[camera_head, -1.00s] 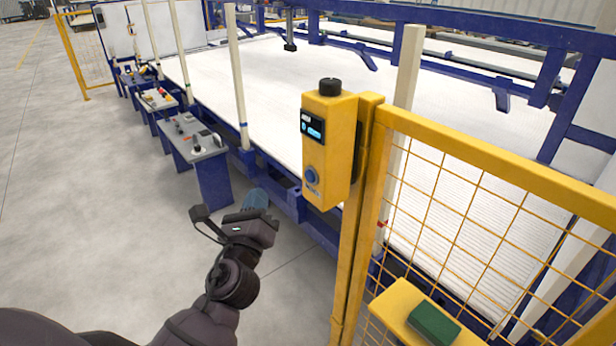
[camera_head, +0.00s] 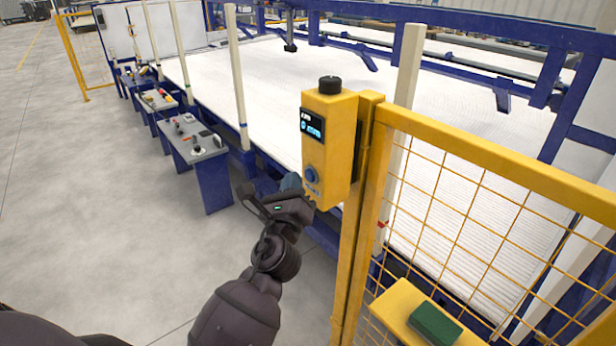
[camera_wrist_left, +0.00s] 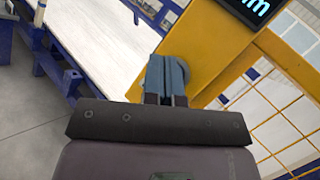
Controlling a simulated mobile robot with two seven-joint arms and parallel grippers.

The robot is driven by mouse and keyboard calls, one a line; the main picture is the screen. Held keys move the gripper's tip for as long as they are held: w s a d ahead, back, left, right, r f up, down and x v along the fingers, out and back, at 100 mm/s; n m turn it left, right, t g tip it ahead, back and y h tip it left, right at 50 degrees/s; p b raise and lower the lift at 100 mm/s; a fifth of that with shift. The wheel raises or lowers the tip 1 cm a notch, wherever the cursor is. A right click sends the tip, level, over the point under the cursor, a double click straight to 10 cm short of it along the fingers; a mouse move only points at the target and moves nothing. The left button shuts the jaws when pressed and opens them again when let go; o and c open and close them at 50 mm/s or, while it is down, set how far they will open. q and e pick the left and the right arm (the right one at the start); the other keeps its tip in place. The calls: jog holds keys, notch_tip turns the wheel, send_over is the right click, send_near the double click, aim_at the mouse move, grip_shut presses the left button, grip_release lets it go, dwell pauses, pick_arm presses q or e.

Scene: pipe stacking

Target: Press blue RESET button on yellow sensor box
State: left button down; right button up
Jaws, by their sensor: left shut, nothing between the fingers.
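The yellow sensor box (camera_head: 331,148) is mounted on the yellow fence post, with a black cap on top and a lit display (camera_head: 311,126) on its front. The round blue RESET button (camera_head: 311,175) sits below the display. My left gripper (camera_head: 291,183) is shut and empty, just left of and slightly below the button in the head view. In the left wrist view, the shut blue-grey fingers (camera_wrist_left: 166,76) overlap the round button (camera_wrist_left: 197,68), partly hiding it. I cannot tell whether they touch. The display (camera_wrist_left: 250,10) shows at the top there. My right gripper is not in view.
A yellow mesh fence (camera_head: 480,190) runs right from the post. A yellow box with a green top (camera_head: 434,322) is low on it. Grey control consoles (camera_head: 196,145) on blue stands line the left of the white bed (camera_head: 300,75). Open floor lies at left.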

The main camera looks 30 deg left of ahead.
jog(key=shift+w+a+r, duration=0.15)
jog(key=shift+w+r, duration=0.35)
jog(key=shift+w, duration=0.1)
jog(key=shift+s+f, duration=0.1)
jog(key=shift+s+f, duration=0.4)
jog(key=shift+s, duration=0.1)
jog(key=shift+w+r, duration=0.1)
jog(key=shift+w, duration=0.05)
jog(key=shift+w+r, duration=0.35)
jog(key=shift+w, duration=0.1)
pick_arm(q)
jog(key=shift+w, duration=0.1)
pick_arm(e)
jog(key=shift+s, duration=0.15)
pick_arm(q)
jog(key=shift+w+d, duration=0.2)
jog(key=shift+w, duration=0.1)
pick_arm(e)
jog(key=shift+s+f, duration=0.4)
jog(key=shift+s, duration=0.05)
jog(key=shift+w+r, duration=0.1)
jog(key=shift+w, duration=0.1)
